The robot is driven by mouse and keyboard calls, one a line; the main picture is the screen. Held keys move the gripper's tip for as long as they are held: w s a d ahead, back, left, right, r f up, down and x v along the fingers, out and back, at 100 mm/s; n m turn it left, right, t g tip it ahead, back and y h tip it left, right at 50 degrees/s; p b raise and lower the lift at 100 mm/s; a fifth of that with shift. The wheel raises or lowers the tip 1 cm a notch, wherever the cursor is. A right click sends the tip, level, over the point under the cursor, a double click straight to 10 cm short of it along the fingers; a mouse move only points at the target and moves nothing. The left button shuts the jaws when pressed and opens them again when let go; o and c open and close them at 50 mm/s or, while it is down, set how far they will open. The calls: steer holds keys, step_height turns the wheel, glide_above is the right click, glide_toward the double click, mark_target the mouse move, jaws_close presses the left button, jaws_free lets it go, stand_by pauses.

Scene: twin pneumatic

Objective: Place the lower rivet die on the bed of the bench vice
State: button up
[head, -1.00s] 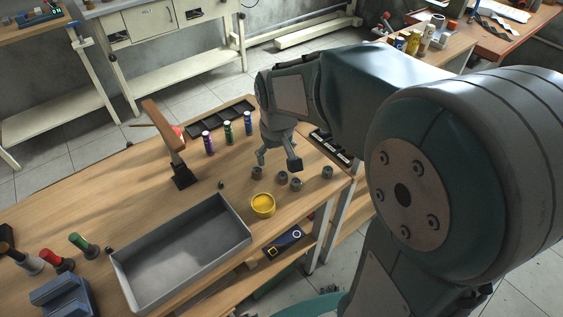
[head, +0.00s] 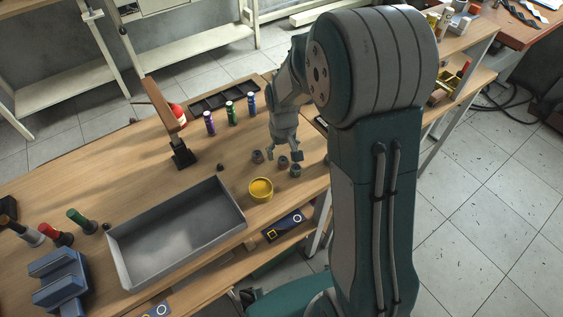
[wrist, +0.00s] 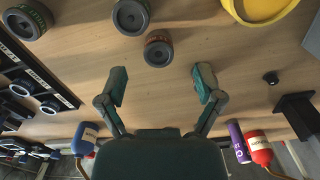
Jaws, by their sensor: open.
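Three short dark grey cylinders with central holes stand on the wooden bench in the head view: a left one (head: 257,156), a middle one (head: 283,162) and a right one (head: 295,170). I cannot tell which is the lower rivet die. My gripper (head: 284,153) is open and empty, pointing down just above them. In the wrist view, the nearest cylinder (wrist: 158,48), with a reddish ring, lies just beyond and between the spread fingertips (wrist: 160,82). Another has a greenish ring (wrist: 130,15); a third is at top left (wrist: 28,20). The blue bench vice (head: 60,280) stands at the bench's lower left.
A yellow round dish (head: 261,188) sits near the cylinders. A large grey tray (head: 180,237) lies between them and the vice. An upright wooden-handled tool (head: 165,115) and several coloured bottles (head: 231,113) stand behind. Red (head: 55,235) and green (head: 80,219) handles stand near the vice.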

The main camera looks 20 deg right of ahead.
mark_target(283, 160)
steer(key=f, duration=0.2)
steer(key=d+f, duration=0.1)
steer(key=f, duration=0.1)
steer(key=shift+w, duration=0.1)
steer(key=shift+a+f, duration=0.25)
steer(key=shift+a, duration=0.45)
steer(key=shift+d, duration=0.25)
jaws_close()
steer(key=shift+d, duration=0.2)
steer(key=shift+a, duration=0.2)
